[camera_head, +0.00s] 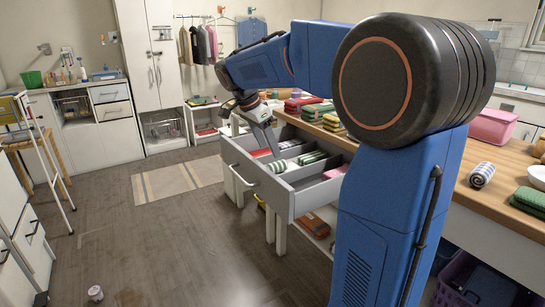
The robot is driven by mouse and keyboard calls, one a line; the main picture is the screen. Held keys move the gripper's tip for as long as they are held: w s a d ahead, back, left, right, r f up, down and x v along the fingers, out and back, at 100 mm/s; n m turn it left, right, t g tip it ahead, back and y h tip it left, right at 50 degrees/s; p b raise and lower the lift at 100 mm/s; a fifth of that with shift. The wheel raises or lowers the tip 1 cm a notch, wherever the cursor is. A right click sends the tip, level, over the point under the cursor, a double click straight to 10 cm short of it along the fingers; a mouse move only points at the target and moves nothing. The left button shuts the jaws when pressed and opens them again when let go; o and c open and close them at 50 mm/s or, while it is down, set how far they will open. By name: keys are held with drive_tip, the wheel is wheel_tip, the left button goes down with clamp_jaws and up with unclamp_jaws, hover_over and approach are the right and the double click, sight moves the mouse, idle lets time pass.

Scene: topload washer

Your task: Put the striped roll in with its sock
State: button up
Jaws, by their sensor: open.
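A grey-and-white striped roll (481,175) lies on the wooden counter at the right, beyond my arm. The grey drawer (277,198) below the counter is pulled open and divided into compartments. Red folded cloth lies in the drawer's far part. My gripper (271,148) is open and points down over the drawer, close to the grey striped roll there. Its fingertips are partly lost against the drawer; I cannot tell if they touch anything.
The wooden counter (463,195) holds folded cloths in stacks, a pink box (493,126) and a green folded cloth (528,201). My arm blocks the counter's middle. A small pale object (95,293) lies on the floor at the lower left. The floor left of the drawer is clear.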

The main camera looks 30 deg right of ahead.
drive_tip(key=shift+v, duration=2.05)
